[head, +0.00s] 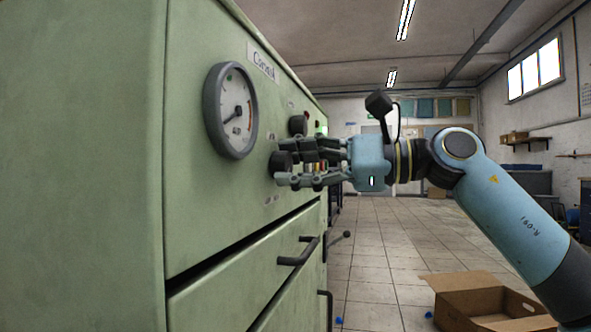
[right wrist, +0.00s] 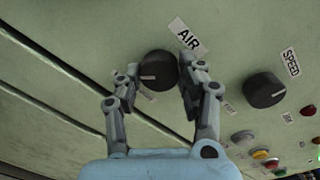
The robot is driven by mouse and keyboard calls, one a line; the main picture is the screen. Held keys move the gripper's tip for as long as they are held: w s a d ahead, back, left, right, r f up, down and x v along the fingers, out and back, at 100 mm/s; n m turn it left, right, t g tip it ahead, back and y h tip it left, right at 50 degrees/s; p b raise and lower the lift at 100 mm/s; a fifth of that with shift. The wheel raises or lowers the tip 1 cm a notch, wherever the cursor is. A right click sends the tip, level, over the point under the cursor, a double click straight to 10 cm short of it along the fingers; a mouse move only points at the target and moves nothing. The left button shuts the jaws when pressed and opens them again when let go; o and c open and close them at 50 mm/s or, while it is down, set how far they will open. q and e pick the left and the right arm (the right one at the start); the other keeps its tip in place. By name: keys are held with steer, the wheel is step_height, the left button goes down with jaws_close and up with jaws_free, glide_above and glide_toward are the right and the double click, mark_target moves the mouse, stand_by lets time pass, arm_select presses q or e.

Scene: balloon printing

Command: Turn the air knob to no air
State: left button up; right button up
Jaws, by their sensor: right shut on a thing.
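The air knob (right wrist: 158,68) is black and round, beside the "AIR" label (right wrist: 187,36) in the right wrist view. A pale mark on its face points left in that view. It also shows on the green machine panel in the head view (head: 281,163), partly covered by fingers. My right gripper (right wrist: 160,78) has one finger on each side of the air knob and is shut on it. In the head view my right gripper (head: 285,163) reaches in from the right. My left gripper is not in view.
The speed knob (right wrist: 264,90) sits right of the air knob, with several coloured buttons (right wrist: 260,154) below it. A round gauge (head: 231,110) is on the panel. Drawer handles (head: 299,252) stick out below. An open cardboard box (head: 470,297) stands on the tiled floor.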

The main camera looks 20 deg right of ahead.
steer(key=shift+f, duration=0.1)
steer(key=o, duration=1.1)
steer(key=shift+o, duration=0.2)
steer(key=shift+d, duration=0.15)
steer(key=v, duration=0.7)
steer(key=shift+s+d, duration=0.1)
